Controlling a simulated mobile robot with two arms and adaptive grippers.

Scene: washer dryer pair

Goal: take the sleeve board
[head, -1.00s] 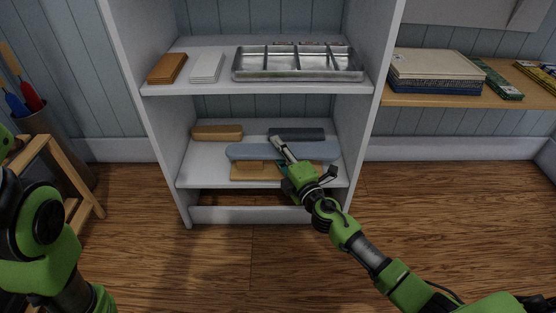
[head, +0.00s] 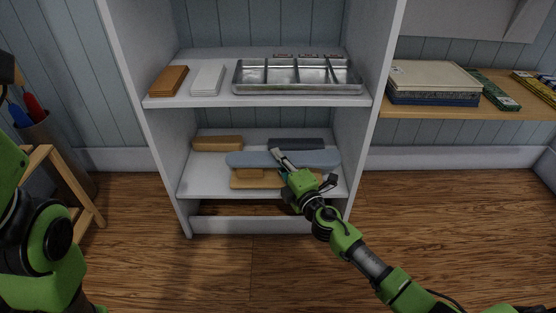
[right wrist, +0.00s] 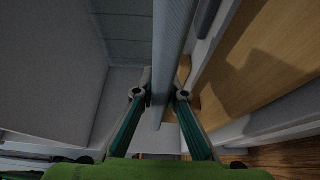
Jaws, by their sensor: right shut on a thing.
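The sleeve board has a long blue-grey padded top (head: 245,159) over a wooden base (head: 247,181), at the lower shelf of the white shelf unit. My right gripper (head: 279,157) reaches it from the front right and is shut on the padded top near its middle. In the right wrist view the board's top (right wrist: 172,45) runs on edge between the two fingers (right wrist: 158,96), with the wooden base (right wrist: 255,65) to its right. Whether the board is clear of the shelf cannot be told. My left arm shows at the left edge; its gripper is out of view.
A tan block (head: 217,144) and a dark grey bar (head: 297,144) lie behind the board on the lower shelf (head: 205,183). Above are a metal divided tray (head: 298,91), a brown block (head: 169,81) and a white block (head: 208,79). The unit's side walls (head: 362,110) flank the space.

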